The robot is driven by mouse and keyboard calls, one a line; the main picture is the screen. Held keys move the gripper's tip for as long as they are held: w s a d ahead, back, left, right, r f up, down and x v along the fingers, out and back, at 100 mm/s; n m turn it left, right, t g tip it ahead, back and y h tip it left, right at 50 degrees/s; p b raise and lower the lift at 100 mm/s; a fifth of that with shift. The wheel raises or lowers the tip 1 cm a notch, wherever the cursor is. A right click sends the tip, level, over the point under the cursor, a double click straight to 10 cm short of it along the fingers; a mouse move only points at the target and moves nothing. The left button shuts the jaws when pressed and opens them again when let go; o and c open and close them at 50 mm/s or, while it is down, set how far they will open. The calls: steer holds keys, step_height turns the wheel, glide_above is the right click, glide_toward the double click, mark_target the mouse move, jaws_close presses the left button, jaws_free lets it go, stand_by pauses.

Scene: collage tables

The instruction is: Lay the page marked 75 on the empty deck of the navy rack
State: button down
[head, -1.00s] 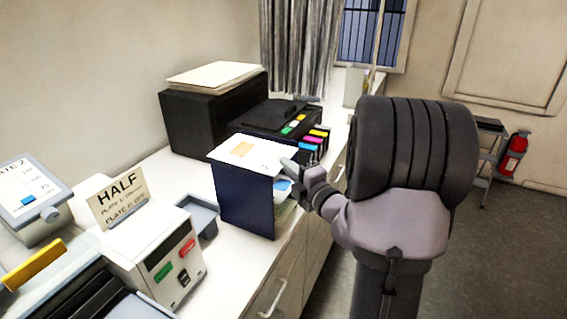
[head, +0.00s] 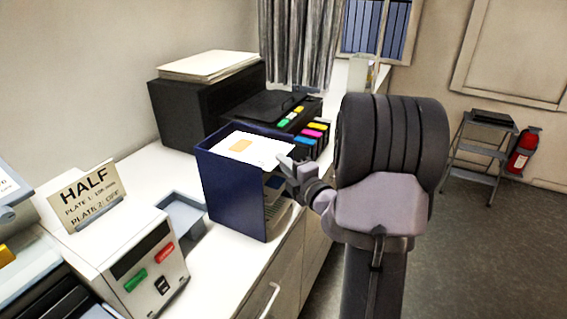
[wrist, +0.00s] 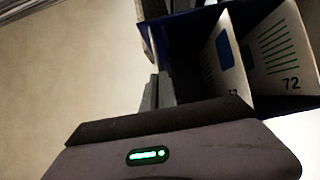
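The navy rack (head: 228,192) stands on the white counter, its open side toward my arm. A white page with an orange patch (head: 240,146) lies level at its top, inside the navy rim; no number is readable on it. My gripper (head: 286,164) is at the page's right edge. In the wrist view my gripper's fingers (wrist: 158,92) are close together, with a thin pale page edge beyond them, so they look shut on the page. Lower decks hold a page with a blue patch (wrist: 224,50) and a green-lined page marked 72 (wrist: 282,47).
A black printer (head: 275,110) with colored cartridges stands behind the rack, beside a black box topped with paper (head: 208,66). Left are a grey tray (head: 182,218), a button box (head: 150,275) and a HALF sign (head: 86,196). Floor lies right of the counter.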

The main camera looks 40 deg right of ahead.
steer(key=shift+f, duration=0.65)
steer(key=c, duration=1.6)
jaws_free()
steer(key=s+a+b, duration=0.3)
steer(key=s+b, duration=0.8)
steer(key=s, duration=0.6)
